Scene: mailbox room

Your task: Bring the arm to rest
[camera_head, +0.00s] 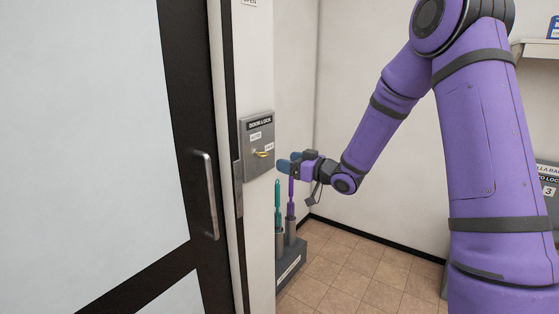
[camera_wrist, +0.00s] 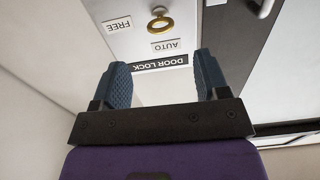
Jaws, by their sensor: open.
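My purple arm reaches out from the right side of the head view. My gripper (camera_head: 284,164) is at the middle of that view, just right of and slightly below the grey door lock box (camera_head: 257,145). In the wrist view my gripper (camera_wrist: 162,80) shows two blue pads spread apart with nothing between them. A gold key or ring (camera_wrist: 159,24) sits in the lock between the FREE and AUTO labels. The key (camera_head: 263,154) also shows in the head view, apart from the fingertips.
A glass door (camera_head: 120,130) with a metal handle (camera_head: 207,195) is at the left. A shelf (camera_head: 537,48) is at the upper right. Tiled floor (camera_head: 350,270) lies clear between.

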